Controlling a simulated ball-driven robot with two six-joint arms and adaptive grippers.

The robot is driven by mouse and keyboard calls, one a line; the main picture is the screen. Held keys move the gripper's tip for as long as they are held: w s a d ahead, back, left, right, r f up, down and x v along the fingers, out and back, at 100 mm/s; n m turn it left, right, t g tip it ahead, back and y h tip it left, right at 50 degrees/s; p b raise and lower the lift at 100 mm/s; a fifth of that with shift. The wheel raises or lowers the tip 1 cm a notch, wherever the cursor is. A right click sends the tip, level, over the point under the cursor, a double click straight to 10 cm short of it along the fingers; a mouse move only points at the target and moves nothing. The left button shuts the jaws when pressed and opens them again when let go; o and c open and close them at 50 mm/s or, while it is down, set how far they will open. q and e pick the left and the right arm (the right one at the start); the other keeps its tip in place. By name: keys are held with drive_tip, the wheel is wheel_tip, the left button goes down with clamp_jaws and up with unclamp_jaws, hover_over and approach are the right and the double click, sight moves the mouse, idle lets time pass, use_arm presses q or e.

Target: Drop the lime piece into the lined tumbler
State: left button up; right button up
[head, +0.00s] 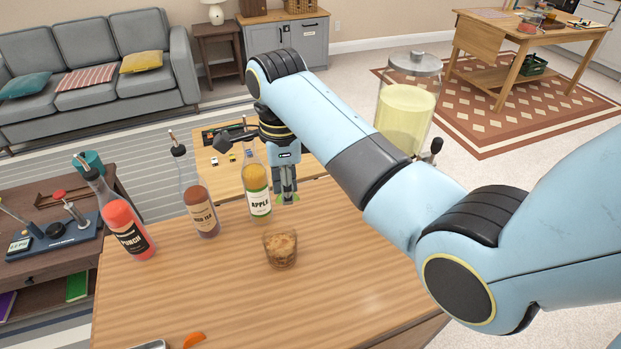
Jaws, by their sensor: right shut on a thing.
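The tumbler (281,252) stands upright on the wooden counter, a short glass with brown contents. My right gripper (286,196) points down behind the tumbler, near the counter's far edge and just right of the apple bottle. It is shut on the lime piece (294,199), a small green bit showing at the fingertips. The fingers hide most of the lime piece. I cannot tell how far it is above the counter. My left gripper is not in view.
An apple bottle (258,196), an iced tea bottle (200,205) and a punch bottle (128,232) stand left of the tumbler. A large drink dispenser (404,112) stands behind my right arm. An orange piece (194,340) lies at the front edge. The counter right of the tumbler is clear.

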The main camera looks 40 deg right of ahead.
drive_tip(key=shift+a+r, duration=0.3)
drive_tip(key=shift+a, duration=0.05)
drive_tip(key=shift+a+f, duration=0.1)
wheel_tip(320, 180, down, 4)
drive_tip(key=shift+f, duration=0.1)
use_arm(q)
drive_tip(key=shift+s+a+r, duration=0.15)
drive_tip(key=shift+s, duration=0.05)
use_arm(e)
drive_tip(key=shift+f, duration=0.7)
drive_tip(key=o, duration=0.8)
drive_tip(key=shift+o, duration=0.2)
wheel_tip(320, 180, up, 12)
drive_tip(key=shift+r, duration=0.1)
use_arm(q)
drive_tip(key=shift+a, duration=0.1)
